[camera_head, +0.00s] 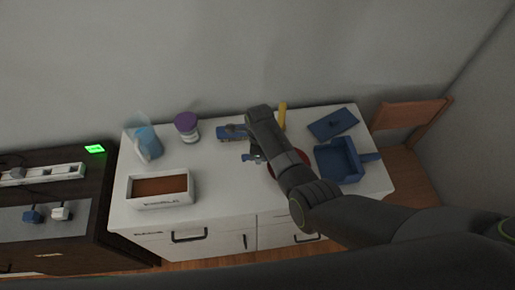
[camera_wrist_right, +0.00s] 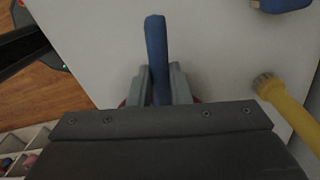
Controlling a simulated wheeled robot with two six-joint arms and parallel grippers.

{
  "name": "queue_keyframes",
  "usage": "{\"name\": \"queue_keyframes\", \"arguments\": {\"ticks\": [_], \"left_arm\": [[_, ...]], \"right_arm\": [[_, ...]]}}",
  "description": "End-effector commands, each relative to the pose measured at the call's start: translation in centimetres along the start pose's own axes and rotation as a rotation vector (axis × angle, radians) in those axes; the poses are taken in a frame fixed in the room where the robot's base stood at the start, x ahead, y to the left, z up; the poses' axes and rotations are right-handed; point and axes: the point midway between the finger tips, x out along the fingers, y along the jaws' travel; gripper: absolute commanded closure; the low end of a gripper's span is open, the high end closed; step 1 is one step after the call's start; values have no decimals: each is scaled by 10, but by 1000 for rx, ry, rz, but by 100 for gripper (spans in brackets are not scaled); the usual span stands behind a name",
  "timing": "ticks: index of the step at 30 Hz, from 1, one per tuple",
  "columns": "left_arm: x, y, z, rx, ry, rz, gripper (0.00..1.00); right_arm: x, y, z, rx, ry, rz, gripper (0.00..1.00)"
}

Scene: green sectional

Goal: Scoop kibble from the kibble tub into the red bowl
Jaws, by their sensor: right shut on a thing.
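The kibble tub (camera_head: 160,201) is a white box with brown kibble inside, at the front left of the white cabinet top. The red bowl (camera_head: 304,157) stands right of the middle, mostly hidden under my right arm. Small bits of red also show behind the fingers in the right wrist view. My right gripper (camera_wrist_right: 160,78) is shut on a blue handle (camera_wrist_right: 156,40) that sticks out beyond the fingers. In the head view this gripper (camera_head: 252,157) is left of the bowl and right of the tub. What the handle belongs to is hidden. My left gripper is not in view.
A purple-lidded jar (camera_head: 187,126) and a pale blue item (camera_head: 147,143) stand at the back left. A yellow tool (camera_head: 282,115), a flat blue piece (camera_head: 333,124) and a blue open tray (camera_head: 339,160) lie to the right. The top between tub and gripper looks clear.

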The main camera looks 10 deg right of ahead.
Motion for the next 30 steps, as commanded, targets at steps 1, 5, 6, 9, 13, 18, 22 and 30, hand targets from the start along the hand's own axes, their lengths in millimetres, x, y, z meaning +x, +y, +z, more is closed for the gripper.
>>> {"name": "queue_keyframes", "arguments": {"ticks": [1, 5, 6, 9, 13, 18, 22, 30], "left_arm": [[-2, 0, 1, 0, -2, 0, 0], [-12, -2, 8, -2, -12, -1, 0], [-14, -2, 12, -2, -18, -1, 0], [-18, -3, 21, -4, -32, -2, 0], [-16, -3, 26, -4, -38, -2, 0], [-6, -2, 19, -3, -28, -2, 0], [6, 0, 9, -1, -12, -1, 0], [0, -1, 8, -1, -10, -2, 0]], "right_arm": [[0, 0, -1, 1, -10, 0, 100], [-10, 0, -2, 2, -75, -2, 100], [-12, 0, -3, 4, -104, -2, 100], [-20, 0, -5, 4, -187, -3, 100], [-28, 0, -9, 4, -294, -3, 100], [-38, 0, -15, 2, -427, -4, 100], [-46, 0, -19, 0, -525, -5, 100], [-50, 0, -16, 0, -516, -1, 100]]}}
